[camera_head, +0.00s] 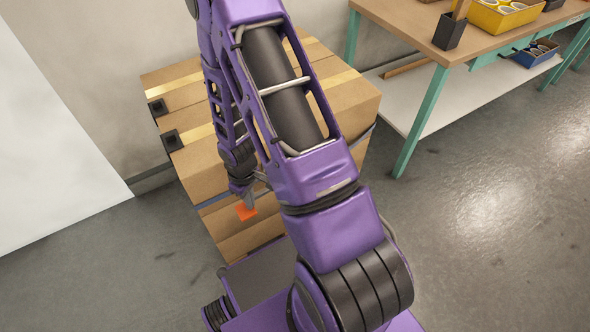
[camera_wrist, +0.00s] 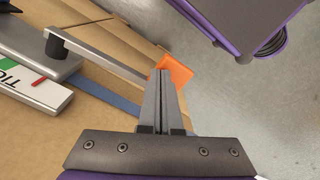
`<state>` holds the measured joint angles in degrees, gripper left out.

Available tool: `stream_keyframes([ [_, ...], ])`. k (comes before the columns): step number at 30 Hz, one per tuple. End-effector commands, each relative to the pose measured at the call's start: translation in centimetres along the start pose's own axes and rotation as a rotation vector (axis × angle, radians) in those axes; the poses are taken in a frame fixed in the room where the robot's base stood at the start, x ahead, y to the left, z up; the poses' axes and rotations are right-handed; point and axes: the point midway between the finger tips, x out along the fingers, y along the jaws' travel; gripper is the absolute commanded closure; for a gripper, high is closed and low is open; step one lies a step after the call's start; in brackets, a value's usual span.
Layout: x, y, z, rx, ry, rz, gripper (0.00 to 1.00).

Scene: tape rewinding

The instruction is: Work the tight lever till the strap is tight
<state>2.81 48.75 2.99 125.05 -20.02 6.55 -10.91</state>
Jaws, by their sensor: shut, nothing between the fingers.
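In the wrist view my gripper (camera_wrist: 161,74) is shut, its fingertips overlapping an orange piece (camera_wrist: 181,68) with nothing between them. The grey lever (camera_wrist: 100,54) runs from a dark round pivot on a grey block to the fingertips; whether it touches them is unclear. A white label reading "TIG" (camera_wrist: 30,88), partly cut off, lies beside the block. A blue strap (camera_wrist: 112,98) crosses the cardboard. In the head view the orange piece (camera_head: 246,212) shows low on the box's front, just below my gripper (camera_head: 250,201). My arm hides much of the box there.
The stacked cardboard boxes (camera_head: 192,152) carry yellowish bands and black corner pieces (camera_head: 171,140). A workbench (camera_head: 480,30) with teal legs stands at the upper right, holding a yellow bin (camera_head: 500,18) and a black holder (camera_head: 449,32). Grey floor (camera_head: 470,230) is open at the right.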

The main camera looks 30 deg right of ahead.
Motion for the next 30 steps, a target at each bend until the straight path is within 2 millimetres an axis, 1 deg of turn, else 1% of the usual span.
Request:
stream_keyframes([
  [1, 0.5, -0.1, 0.2, 0.000, -0.005, -0.002, 1.00],
  [8, 1.5, -0.1, 0.2, 0.001, -0.005, -0.002, 1.00],
  [13, 1.2, -0.1, 0.1, 0.001, -0.003, -0.002, 1.00],
  [17, -0.1, -0.1, 0.1, 0.000, -0.003, -0.002, 1.00],
  [30, -5.5, -0.1, 0.0, -0.001, -0.001, -0.002, 1.00],
])
